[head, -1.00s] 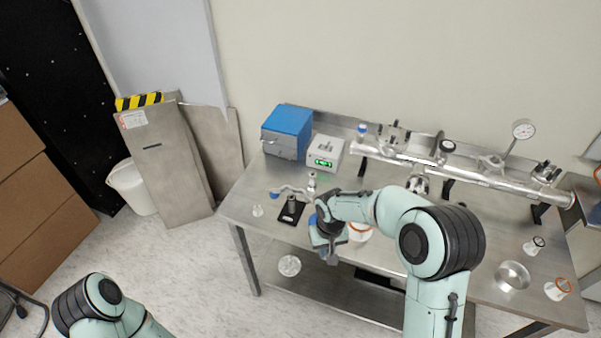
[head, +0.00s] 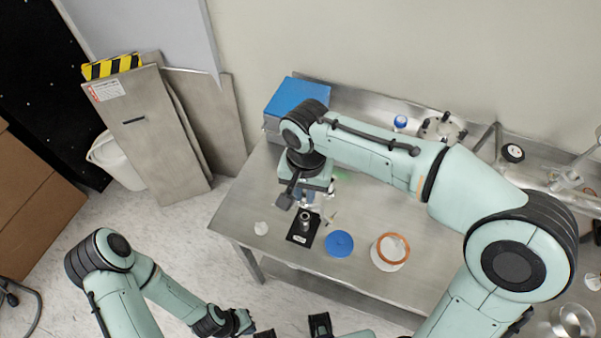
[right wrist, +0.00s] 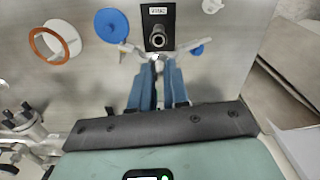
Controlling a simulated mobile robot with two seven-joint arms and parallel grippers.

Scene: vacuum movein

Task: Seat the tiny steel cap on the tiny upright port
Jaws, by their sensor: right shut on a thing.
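The upright port (head: 305,222) is a small steel tube standing on a black labelled base on the bench. In the right wrist view the port (right wrist: 157,38) shows just beyond my fingertips. My right gripper (head: 306,195) hangs over the bench on the back side of the port, close to it. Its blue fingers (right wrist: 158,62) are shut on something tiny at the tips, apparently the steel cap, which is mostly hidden. I cannot tell the gap between tips and port. My left gripper (head: 242,322) is low at the bottom, off the bench; its jaws are unclear.
A blue disc (head: 339,243) and an orange-ringed white piece (head: 390,250) lie right of the port. A small white piece (head: 261,228) lies left. A metal fitting with a blue end (right wrist: 197,50) lies close to my fingers. A blue box (head: 298,95) stands behind.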

